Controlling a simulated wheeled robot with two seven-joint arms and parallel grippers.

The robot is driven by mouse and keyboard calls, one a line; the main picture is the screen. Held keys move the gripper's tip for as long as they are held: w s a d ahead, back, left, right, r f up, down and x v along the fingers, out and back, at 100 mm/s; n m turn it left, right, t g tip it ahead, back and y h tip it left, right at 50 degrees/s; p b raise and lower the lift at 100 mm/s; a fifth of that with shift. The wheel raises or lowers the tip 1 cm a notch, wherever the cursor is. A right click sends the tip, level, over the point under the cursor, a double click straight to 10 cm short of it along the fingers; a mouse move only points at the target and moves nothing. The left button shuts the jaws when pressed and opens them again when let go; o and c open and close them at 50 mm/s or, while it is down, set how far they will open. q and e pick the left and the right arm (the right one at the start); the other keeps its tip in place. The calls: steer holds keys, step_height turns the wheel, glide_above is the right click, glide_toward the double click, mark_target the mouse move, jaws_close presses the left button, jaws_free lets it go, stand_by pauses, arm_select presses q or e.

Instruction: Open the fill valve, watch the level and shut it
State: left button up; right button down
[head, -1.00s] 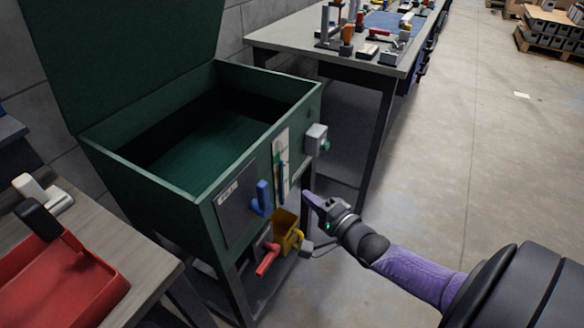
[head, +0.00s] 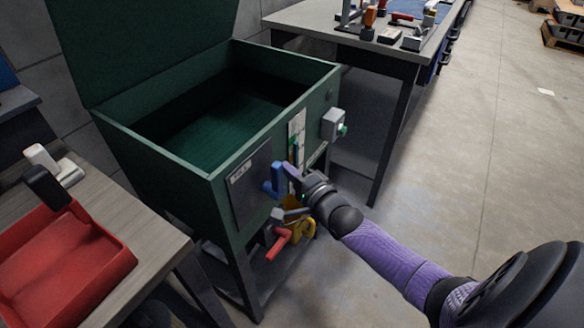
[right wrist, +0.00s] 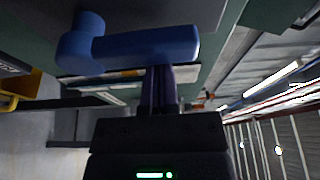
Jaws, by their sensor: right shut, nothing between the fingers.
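The green tank (head: 222,178) stands open with its lid up; its inside looks dark and green. On its front are a blue valve handle (head: 274,183), pointing up, a white level strip (head: 297,130) with coloured marks, and a red handle (head: 279,243) lower down. My right gripper (head: 290,172) is shut and empty, its fingertips just right of the blue handle. In the right wrist view the shut fingers (right wrist: 160,88) end at the blue handle's arm (right wrist: 150,46); I cannot tell whether they touch. My left gripper is not in view.
A yellow part (head: 305,228) is beside the red handle. A table with a red tray (head: 70,265) stands at left. A workbench (head: 345,38) with tools is behind.

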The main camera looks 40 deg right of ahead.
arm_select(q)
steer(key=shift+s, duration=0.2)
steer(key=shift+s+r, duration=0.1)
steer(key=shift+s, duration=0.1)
arm_select(e)
steer(key=shift+s+a+n, duration=0.1)
steer(key=shift+n, duration=0.2)
